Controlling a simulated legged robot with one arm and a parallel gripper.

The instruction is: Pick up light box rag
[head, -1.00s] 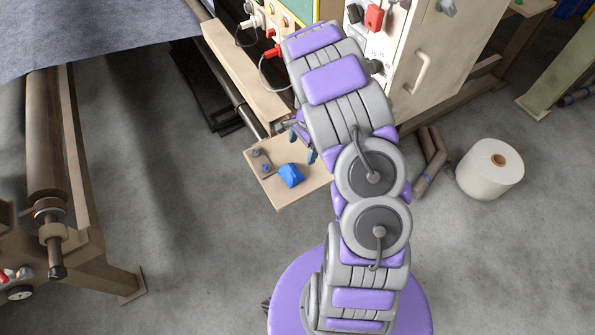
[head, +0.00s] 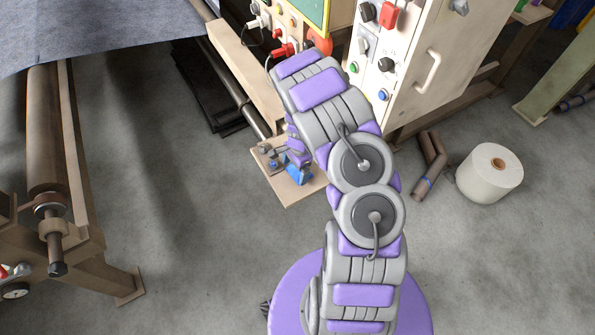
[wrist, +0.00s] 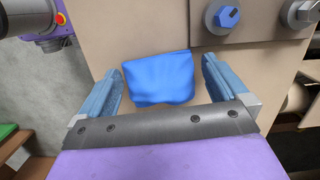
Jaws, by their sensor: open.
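The rag is a crumpled blue cloth (wrist: 160,78) lying on a small beige board (wrist: 150,30). In the head view the rag (head: 298,174) shows only partly, beside my arm, on the board (head: 291,196). My gripper (wrist: 162,82) is open, with one blue-grey finger on each side of the rag in the wrist view. A narrow gap shows between the rag and each finger. Nothing is held. In the head view the gripper (head: 290,155) is over the board, mostly hidden by my arm.
A control cabinet (head: 425,70) with knobs stands to the right of my arm. A white roll (head: 490,174) and brown tubes lie on the floor. Open floor lies left of the board.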

